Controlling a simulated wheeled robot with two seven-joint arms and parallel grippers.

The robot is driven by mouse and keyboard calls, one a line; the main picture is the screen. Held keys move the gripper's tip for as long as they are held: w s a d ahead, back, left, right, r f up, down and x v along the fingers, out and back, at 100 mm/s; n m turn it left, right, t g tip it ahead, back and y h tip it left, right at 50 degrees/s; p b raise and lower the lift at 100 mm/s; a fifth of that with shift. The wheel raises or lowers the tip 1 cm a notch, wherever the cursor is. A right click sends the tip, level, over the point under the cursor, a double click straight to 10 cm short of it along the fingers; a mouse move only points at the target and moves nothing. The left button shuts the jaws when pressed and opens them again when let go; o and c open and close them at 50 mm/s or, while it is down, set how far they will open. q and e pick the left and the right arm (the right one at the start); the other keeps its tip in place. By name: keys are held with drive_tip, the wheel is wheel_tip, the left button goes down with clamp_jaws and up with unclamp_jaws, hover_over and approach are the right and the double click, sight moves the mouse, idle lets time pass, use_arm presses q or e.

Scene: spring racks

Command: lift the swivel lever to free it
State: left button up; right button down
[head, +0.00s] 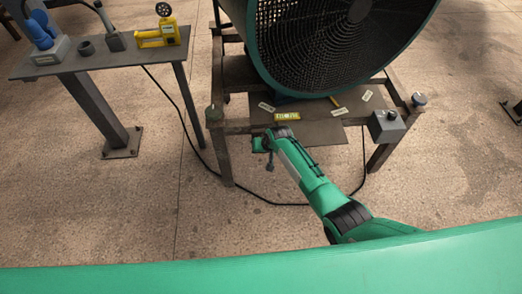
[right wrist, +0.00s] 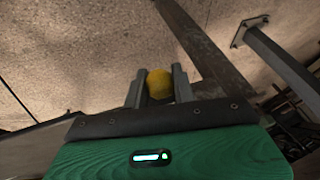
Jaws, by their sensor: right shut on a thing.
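In the right wrist view, my right gripper (right wrist: 160,78) has its two fingers on either side of a rounded yellow knob (right wrist: 159,85). The knob appears to be the swivel lever's end; its shaft is hidden. In the head view, my right gripper (head: 262,143) is at the front edge of the metal stand (head: 300,128), left of its middle. The knob cannot be made out there. My left gripper is not in view.
A large green-rimmed drum with black mesh (head: 320,40) sits on the stand. A grey box (head: 387,126) is at the stand's right corner. A side table (head: 95,62) at left holds a yellow tool (head: 158,36) and a blue-handled tool (head: 40,32). A black cable (head: 178,108) crosses the floor.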

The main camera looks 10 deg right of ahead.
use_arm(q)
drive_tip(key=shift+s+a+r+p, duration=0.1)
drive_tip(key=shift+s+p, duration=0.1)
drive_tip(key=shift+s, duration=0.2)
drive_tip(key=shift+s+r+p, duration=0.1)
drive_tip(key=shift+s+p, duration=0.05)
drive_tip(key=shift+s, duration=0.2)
use_arm(e)
drive_tip(key=shift+w+r, duration=0.5)
drive_tip(key=shift+r, duration=0.35)
drive_tip(key=c, duration=1.2)
unclamp_jaws()
drive_tip(key=shift+o, duration=0.2)
drive_tip(key=shift+s+f, duration=0.1)
drive_tip(key=shift+f, duration=0.1)
drive_tip(key=shift+r, duration=0.1)
